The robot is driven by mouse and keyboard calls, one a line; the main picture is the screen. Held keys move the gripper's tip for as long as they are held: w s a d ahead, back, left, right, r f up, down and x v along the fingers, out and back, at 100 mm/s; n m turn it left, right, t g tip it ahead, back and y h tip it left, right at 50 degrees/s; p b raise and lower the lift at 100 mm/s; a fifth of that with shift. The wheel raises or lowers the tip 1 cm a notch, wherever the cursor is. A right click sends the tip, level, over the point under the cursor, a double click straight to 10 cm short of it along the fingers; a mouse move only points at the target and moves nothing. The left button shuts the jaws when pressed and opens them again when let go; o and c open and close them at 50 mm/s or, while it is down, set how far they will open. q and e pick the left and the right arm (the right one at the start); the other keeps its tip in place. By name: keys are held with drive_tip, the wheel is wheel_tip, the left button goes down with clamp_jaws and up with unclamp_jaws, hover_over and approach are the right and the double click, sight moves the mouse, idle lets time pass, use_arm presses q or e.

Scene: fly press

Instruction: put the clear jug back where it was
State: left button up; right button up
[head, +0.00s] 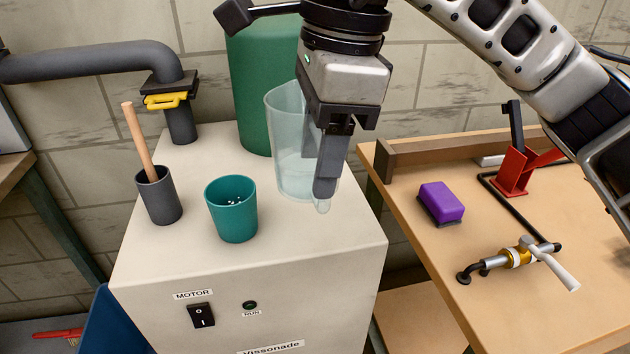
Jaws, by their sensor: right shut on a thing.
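The clear jug (287,150) is upright at the back right of the top of the pale motor cabinet (270,233). My right gripper (325,185) comes down from above at the jug's right side and is shut on it. The fingers hide part of the jug's right side. Its base appears at the level of the cabinet top; I cannot tell whether it touches. My left gripper is not in view.
A teal cup (232,210) with white bits and a dark pot (158,196) holding a wooden stick stand left of the jug. A green cylinder (252,95) is behind it. A wooden bench (420,265) with a purple sponge (441,203) and a tap (520,256) is right.

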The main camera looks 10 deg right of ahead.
drive_tip(key=w+f, duration=0.1)
drive_tip(key=w, duration=0.1)
drive_tip(key=w+d+p, duration=0.1)
drive_tip(key=w, duration=0.1)
drive_tip(key=w+f, duration=0.1)
drive_tip(key=w, duration=0.1)
drive_tip(key=shift+w+d+f, duration=0.1)
drive_tip(key=shift+d+f, duration=0.25)
drive_tip(key=w+f, duration=0.1)
drive_tip(key=f, duration=0.2)
drive_tip(key=w+f+p, duration=0.1)
drive_tip(key=w+f, duration=0.1)
drive_tip(key=f, duration=0.1)
drive_tip(key=w+d+f+p, duration=0.1)
drive_tip(key=w+f, duration=0.1)
drive_tip(key=f, duration=0.1)
drive_tip(key=shift+f, duration=0.1)
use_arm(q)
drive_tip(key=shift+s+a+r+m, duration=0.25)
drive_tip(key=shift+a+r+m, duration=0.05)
use_arm(e)
drive_tip(key=shift+f, duration=0.2)
drive_tip(key=o, duration=1.4)
drive_tip(key=shift+o, duration=0.2)
